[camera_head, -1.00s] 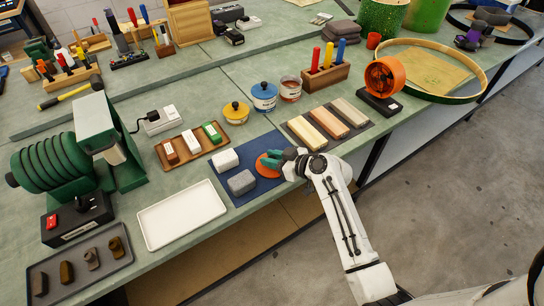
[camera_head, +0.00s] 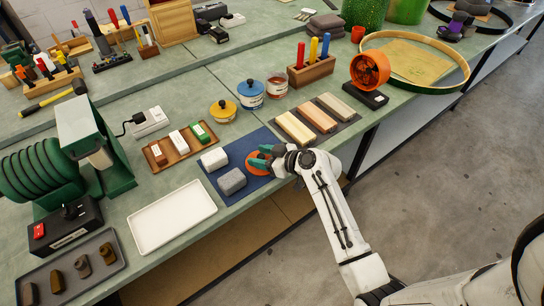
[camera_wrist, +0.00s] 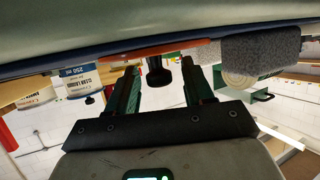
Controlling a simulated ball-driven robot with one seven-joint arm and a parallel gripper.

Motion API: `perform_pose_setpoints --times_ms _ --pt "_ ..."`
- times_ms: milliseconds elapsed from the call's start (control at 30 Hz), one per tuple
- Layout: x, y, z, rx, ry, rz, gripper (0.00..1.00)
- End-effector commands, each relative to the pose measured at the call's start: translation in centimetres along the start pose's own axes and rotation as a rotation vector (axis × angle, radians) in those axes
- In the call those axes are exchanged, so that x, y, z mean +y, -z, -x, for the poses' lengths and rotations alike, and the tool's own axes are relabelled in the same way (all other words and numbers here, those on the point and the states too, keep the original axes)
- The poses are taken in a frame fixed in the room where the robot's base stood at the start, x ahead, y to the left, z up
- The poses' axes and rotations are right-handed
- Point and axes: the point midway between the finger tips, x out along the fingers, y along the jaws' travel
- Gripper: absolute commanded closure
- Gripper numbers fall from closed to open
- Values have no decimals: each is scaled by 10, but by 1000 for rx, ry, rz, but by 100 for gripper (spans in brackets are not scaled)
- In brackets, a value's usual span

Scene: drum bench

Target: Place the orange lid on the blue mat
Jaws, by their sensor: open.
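The orange lid (camera_head: 255,170) lies on the right part of the blue mat (camera_head: 246,143), partly hidden by my gripper in the head view. In the wrist view, which is upside down, the lid (camera_wrist: 190,47) shows as a thin orange edge with a black knob (camera_wrist: 157,76). My gripper (camera_head: 263,157) is over the lid. Its two fingers are apart, one on each side of the knob, with gaps visible between finger and knob in the wrist view (camera_wrist: 159,70).
A tray of wooden bars (camera_head: 317,118) lies to the right. Yellow-lidded (camera_head: 223,111) and blue-lidded (camera_head: 250,94) jars stand behind. An empty white tray (camera_head: 171,217) lies front left.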

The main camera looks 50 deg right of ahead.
Motion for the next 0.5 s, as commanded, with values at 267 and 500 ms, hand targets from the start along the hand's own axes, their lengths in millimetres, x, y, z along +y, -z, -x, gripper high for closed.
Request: perform_pose_setpoints --times_ms 267,500 --pt "1 -1 44 1 -4 -1 48" --pt "0 -1 92 -1 -2 0 48"
